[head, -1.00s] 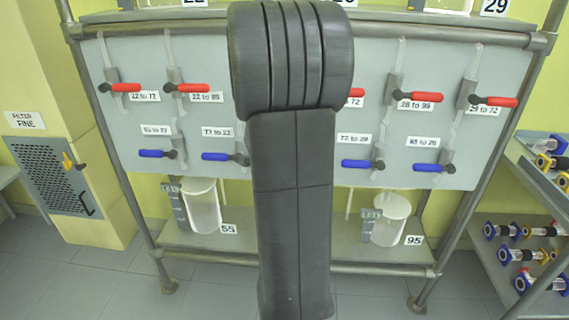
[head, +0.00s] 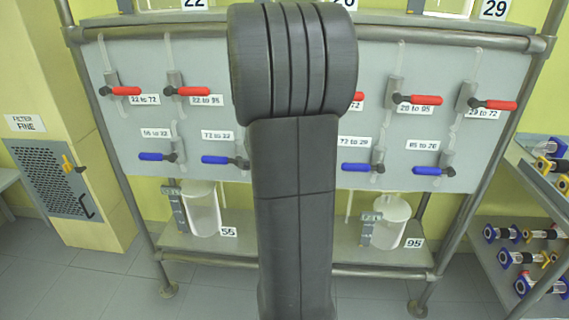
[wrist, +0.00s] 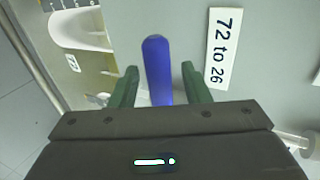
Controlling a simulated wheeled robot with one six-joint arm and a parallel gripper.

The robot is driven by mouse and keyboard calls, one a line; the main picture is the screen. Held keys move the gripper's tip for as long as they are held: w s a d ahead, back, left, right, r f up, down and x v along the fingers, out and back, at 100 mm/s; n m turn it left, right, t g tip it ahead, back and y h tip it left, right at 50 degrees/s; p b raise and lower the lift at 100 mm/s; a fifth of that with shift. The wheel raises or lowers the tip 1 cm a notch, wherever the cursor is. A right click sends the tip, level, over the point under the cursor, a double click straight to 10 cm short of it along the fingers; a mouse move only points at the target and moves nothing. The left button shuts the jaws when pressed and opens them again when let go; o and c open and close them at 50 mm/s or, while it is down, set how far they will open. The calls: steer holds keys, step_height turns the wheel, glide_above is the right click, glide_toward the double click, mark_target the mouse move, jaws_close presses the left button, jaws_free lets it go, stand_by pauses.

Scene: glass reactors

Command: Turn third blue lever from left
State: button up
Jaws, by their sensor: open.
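In the wrist view a blue lever (wrist: 157,70) points between the two green fingers of my gripper (wrist: 159,85). The fingers are apart, one on each side of the lever, with a gap on both sides. A label reading "72 to 26" is on the grey panel beside this lever. In the head view my arm hides this lever and my gripper. Other blue levers show there: two left of my arm (head: 157,157) (head: 218,160) and two right of it (head: 359,167) (head: 427,170).
Red levers (head: 124,91) form a row above the blue ones on the grey panel (head: 215,110). Vessels stand on the lower shelf, one labelled 55 (head: 205,212) and one labelled 95 (head: 390,222). A rack (head: 535,190) stands at right, a filter cabinet (head: 55,190) at left.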

steer(key=p+v, duration=0.4)
steer(key=v, duration=0.9)
steer(key=shift+b+x, duration=2.25)
steer(key=shift+x, duration=4.7)
steer(key=shift+s+r, duration=0.1)
